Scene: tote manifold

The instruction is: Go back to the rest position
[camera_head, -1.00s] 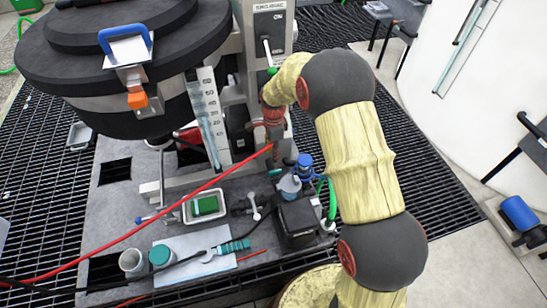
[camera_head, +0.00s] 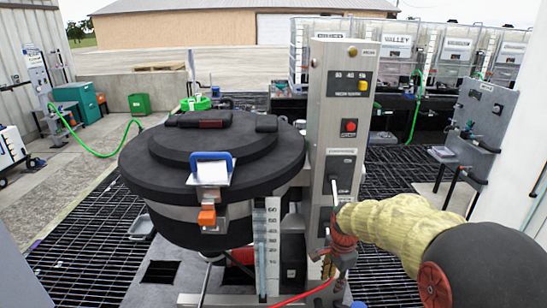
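My arm comes in from the lower right in the head view, with a yellow sleeve and dark joints. My gripper (camera_head: 342,262) is at its end, pointing down in front of the grey control column and to the right of the black lidded vessel (camera_head: 165,172). The gripper is small and partly hidden by its red wrist part, so I cannot tell whether its fingers are open or shut. A red hose (camera_head: 305,294) runs close by it; I cannot tell if they touch.
The control column (camera_head: 335,120) carries a red button (camera_head: 349,127) and a lever (camera_head: 335,190) close to my arm. A level scale (camera_head: 272,240) stands left of the gripper. Large white totes (camera_head: 390,55) line the back. Black grating (camera_head: 90,245) surrounds the vessel.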

